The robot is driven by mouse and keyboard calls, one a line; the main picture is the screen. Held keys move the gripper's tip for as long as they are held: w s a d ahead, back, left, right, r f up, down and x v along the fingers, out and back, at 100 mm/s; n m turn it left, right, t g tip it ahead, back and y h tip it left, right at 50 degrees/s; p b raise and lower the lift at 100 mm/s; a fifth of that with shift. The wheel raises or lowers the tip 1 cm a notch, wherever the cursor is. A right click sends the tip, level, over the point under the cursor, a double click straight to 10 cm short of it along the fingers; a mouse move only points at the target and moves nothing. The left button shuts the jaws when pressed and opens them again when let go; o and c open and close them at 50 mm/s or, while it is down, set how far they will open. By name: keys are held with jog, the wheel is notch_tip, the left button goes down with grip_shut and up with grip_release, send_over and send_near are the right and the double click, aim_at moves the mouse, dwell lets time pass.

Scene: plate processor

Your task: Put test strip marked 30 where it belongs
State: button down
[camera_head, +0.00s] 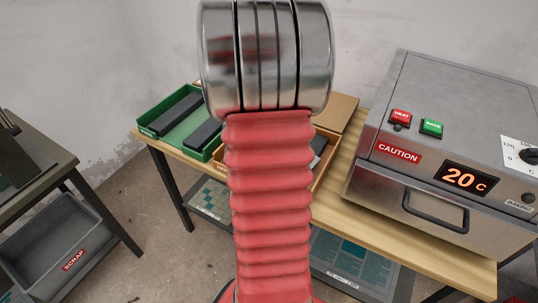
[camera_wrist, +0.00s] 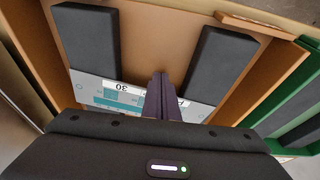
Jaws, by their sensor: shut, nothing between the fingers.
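The test strip marked 30 (camera_wrist: 122,88) is a pale plate with teal blocks, lying in a brown tray (camera_wrist: 150,28) between and against dark pads in the wrist view. Its number shows upside down. My gripper (camera_wrist: 160,80) is shut and empty, with its purple fingers over the strip's middle and covering part of it. I cannot tell whether the fingers touch the strip. In the head view the brown tray (camera_head: 327,172) is mostly hidden behind my arm, and neither strip nor gripper shows there.
A green tray (camera_head: 152,116) with dark pads stands left of the brown tray on a wooden table (camera_head: 430,245). A grey SCRAP bin (camera_head: 45,245) is at the far left.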

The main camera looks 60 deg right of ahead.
jog(key=a, duration=0.3)
jog(key=shift+a, duration=0.3)
jog(key=v, duration=1)
jog(key=shift+s+n, duration=0.1)
jog(key=shift+n, duration=0.2)
jog(key=w+a+r+n+t+y, duration=0.1)
jog(key=a+n, duration=0.4)
jog(key=a, duration=0.7)
jog(key=w+a+r+n+t+y, duration=0.1)
jog(key=a+r+n, duration=0.4)
jog(key=a, duration=0.7)
jog(key=w+a+r+n+t+y, duration=0.1)
jog(key=a+r+n+t, duration=0.2)
jog(key=a+n, duration=0.4)
jog(key=a, duration=0.5)
jog(key=shift+r+t, duration=0.25)
jog(key=shift+t, duration=0.05)
jog(key=shift+w, duration=0.1)
